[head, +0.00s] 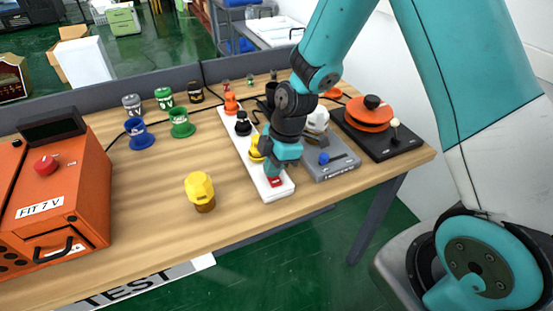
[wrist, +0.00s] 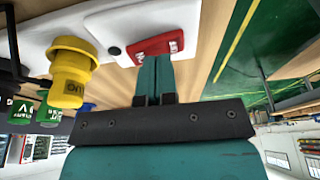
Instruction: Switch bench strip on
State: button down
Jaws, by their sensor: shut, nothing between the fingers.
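The bench strip (head: 284,191) is a long white power strip lying on the wooden bench, with orange, black and yellow plugs standing along it. Its red switch (head: 275,182) is at the near end. In the wrist view the strip (wrist: 185,16) shows the red rocker switch (wrist: 158,44) with white marks, a small dark red dot (wrist: 115,50) and a yellow plug (wrist: 73,70). My gripper (head: 269,173) is shut and empty, pointing down at the switch. Its teal fingertips (wrist: 154,64) are right at the switch's edge; I cannot tell whether they touch, or which way the rocker is tilted.
A grey device with a blue knob (head: 324,158) and a black plate with an orange disc (head: 370,116) stand to the right. A loose yellow plug (head: 199,187) stands left of the strip. An orange machine (head: 55,205) fills the left end. The bench's front is clear.

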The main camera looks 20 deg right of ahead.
aim_at(274, 179)
jog(key=r+p, duration=0.2)
jog(key=r, duration=0.1)
jog(key=r+p, duration=0.1)
jog(key=shift+s+r, duration=0.35)
jog(key=s+b+v, duration=0.1)
jog(key=s+v, duration=0.1)
jog(key=v, duration=0.7)
jog(key=shift+b, duration=0.4)
jog(key=shift+s+d, duration=0.1)
